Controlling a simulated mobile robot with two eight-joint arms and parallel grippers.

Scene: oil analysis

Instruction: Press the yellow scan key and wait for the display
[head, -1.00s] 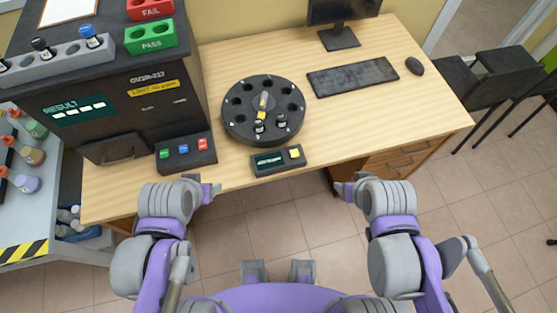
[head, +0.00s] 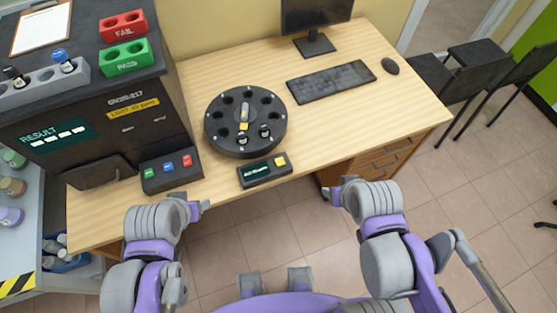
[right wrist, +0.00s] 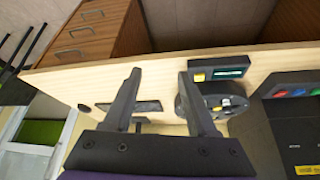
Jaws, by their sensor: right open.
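The yellow scan key (head: 280,162) is on the right part of a small black console at the front edge of the desk. The console's display (head: 257,169) is dark green with small light text, too small to read. In the right wrist view, the yellow key (right wrist: 199,77) and the display (right wrist: 231,73) show beyond the fingers. My right gripper (head: 336,195) is in front of the desk, right of the console and apart from it. Its fingers (right wrist: 160,80) are open and empty. My left gripper (head: 205,204) is near the desk's front edge, left of the console; its opening is unclear.
A black carousel (head: 246,148) with small vials stands behind the console. A dark analyser (head: 95,120) with a result screen and a button box (head: 171,171) stands at the left. A keyboard (head: 330,81), a mouse (head: 390,66) and a monitor (head: 314,44) are behind. Desk right of the console is clear.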

